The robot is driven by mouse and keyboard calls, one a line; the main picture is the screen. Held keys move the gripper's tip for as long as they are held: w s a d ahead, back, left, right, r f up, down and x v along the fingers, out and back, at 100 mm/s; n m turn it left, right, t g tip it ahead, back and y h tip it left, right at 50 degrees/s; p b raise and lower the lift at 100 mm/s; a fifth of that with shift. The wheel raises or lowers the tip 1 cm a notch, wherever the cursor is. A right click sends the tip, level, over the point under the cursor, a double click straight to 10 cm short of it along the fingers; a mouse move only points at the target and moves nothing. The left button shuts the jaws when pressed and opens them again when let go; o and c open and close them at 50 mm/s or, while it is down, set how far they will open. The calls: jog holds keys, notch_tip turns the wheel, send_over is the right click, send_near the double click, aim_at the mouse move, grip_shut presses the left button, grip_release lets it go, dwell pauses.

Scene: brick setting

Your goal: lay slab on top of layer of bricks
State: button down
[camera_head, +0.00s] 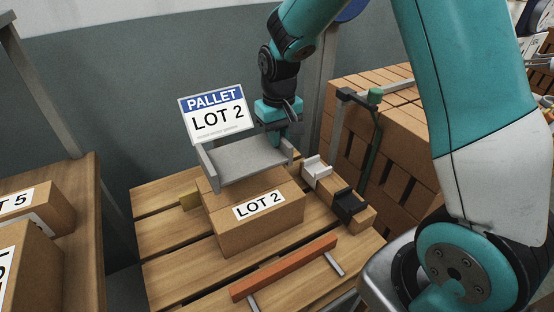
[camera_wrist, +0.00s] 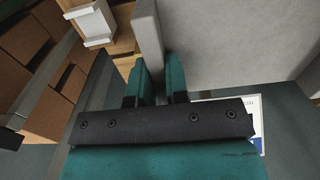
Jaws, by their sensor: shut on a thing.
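The grey slab (camera_head: 245,160) has a flat plate with upright rims at its ends. My gripper (camera_head: 279,138) is shut on its right rim. In the wrist view the slab (camera_wrist: 230,45) has its rim between the teal fingers of my gripper (camera_wrist: 160,80). The slab is over the back part of a brown block labelled LOT 2 (camera_head: 258,228), whose front top shows below it. I cannot tell whether slab and block touch. The block sits on a wooden pallet-like top (camera_head: 170,255); no separate bricks show in it.
A PALLET LOT 2 sign (camera_head: 214,114) stands close behind the slab. White (camera_head: 317,168) and black (camera_head: 348,203) clips sit on a brown strip to the right. An orange bar (camera_head: 285,268) lies in front. Stacked bricks (camera_head: 385,120) stand at right; boxes (camera_head: 30,222) stand at left.

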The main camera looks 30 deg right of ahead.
notch_tip(320, 180, down, 7)
jog(key=shift+f, duration=0.15)
dwell(0.4)
jog(key=c, duration=1.1)
grip_release()
jog(key=shift+f, duration=0.1)
notch_tip(320, 180, up, 12)
jog(key=shift+d+f, duration=0.1)
jog(key=shift+f, duration=0.1)
jog(key=s+a+r+n+y, duration=0.1)
jog(key=s+a+r+n, duration=0.1)
jog(key=s, duration=0.6)
jog(key=s+a+r+n+y, duration=0.1)
jog(key=s+a+r+n, duration=0.1)
jog(key=s+a+r, duration=0.2)
jog(key=s+a+r+n+y, duration=0.2)
jog(key=s+a, duration=0.5)
jog(key=s, duration=0.6)
jog(key=shift+a+r+n, duration=0.3)
jog(key=shift+r+n, duration=0.3)
